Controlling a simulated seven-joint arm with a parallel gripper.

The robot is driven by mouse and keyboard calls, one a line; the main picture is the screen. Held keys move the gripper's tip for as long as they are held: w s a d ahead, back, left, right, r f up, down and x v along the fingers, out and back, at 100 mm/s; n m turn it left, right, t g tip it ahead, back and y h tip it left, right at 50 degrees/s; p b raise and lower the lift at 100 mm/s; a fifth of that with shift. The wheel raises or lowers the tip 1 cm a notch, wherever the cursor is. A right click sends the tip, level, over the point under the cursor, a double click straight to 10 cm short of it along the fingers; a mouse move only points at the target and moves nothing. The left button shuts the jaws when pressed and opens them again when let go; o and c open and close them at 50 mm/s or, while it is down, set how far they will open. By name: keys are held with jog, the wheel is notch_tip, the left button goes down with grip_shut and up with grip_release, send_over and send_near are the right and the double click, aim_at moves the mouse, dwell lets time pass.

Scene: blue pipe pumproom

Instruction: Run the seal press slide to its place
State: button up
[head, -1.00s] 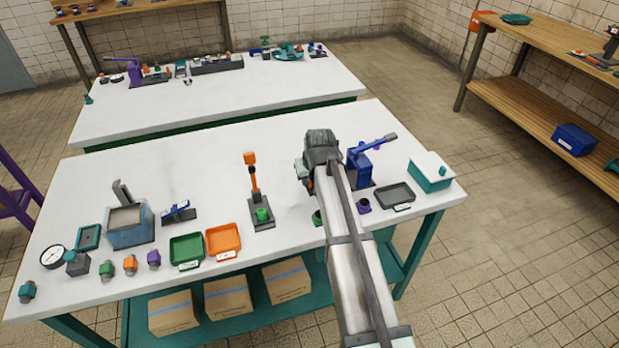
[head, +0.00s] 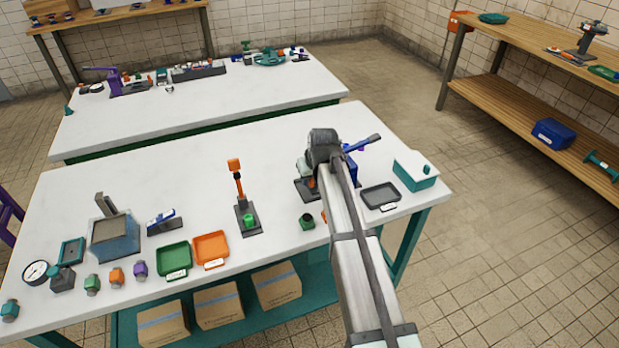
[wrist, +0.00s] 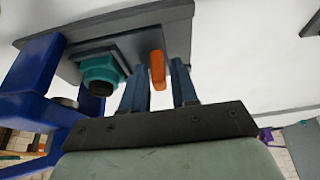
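The blue seal press (head: 351,168) stands at the right of the near table, with its lever (head: 362,144) pointing right. My arm hides much of it. In the wrist view its blue frame (wrist: 28,75) is at the left, beside a dark base plate (wrist: 130,24). A grey block with a teal, black-tipped part (wrist: 103,72) sits on the plate. An upright orange tab (wrist: 157,68) stands beside that block. My gripper (wrist: 160,88) is open, with one finger on each side of the tab. A narrow gap shows at the right finger; contact at the left is unclear.
A dark grey tray (head: 380,196) and a teal-and-white box (head: 415,171) stand right of the press. A green-and-orange lever stand (head: 247,215) is to the left, with orange (head: 211,249) and green (head: 174,260) trays beyond it.

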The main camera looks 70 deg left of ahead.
jog(key=shift+o, duration=0.9)
jog(key=v, duration=1.4)
jog(key=shift+f, duration=0.1)
